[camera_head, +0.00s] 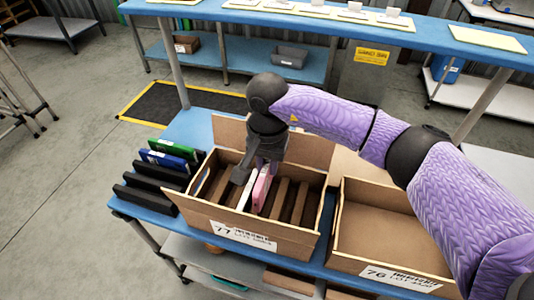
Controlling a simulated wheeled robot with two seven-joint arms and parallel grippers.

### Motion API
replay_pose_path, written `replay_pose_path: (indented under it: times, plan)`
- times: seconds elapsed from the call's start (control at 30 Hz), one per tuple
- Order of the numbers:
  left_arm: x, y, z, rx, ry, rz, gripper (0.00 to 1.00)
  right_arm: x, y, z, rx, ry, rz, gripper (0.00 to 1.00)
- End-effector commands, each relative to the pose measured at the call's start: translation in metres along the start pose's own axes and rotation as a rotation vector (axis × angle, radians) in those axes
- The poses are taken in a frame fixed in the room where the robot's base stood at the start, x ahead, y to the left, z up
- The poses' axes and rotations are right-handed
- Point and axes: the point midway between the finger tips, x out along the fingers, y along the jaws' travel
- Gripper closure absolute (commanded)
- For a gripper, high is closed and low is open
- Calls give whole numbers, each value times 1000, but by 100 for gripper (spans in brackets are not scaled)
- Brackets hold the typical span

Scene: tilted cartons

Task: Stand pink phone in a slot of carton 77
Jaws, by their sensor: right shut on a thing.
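Carton 77 (196,208) is an open cardboard box on the blue table, tilted, with dark and brown dividers that form slots. My right gripper (255,172) reaches down into it from above and is shut on the pink phone (262,190). The phone is upright inside the carton, between dividers, beside a white item (247,192) that also stands in a slot. The phone's lower edge is hidden, so I cannot tell if it touches the bottom. My left gripper is not in view.
Carton 76 (352,262) stands open and looks empty to the right. Left of carton 77, a black rack (146,199) holds a blue phone (174,148) and a green one (162,158). Carton 77's raised flaps stand behind my gripper.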

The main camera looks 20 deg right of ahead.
Motion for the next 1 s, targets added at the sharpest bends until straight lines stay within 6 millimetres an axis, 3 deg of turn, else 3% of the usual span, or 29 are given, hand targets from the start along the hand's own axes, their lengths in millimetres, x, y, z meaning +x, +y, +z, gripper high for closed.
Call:
replay_pose_path:
  times: [0.27,1.0]
  plan:
    - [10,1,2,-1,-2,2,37,16,0,0,0,-1,-1,100]
    - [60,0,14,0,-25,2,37,91,0,0,0,-1,0,100]
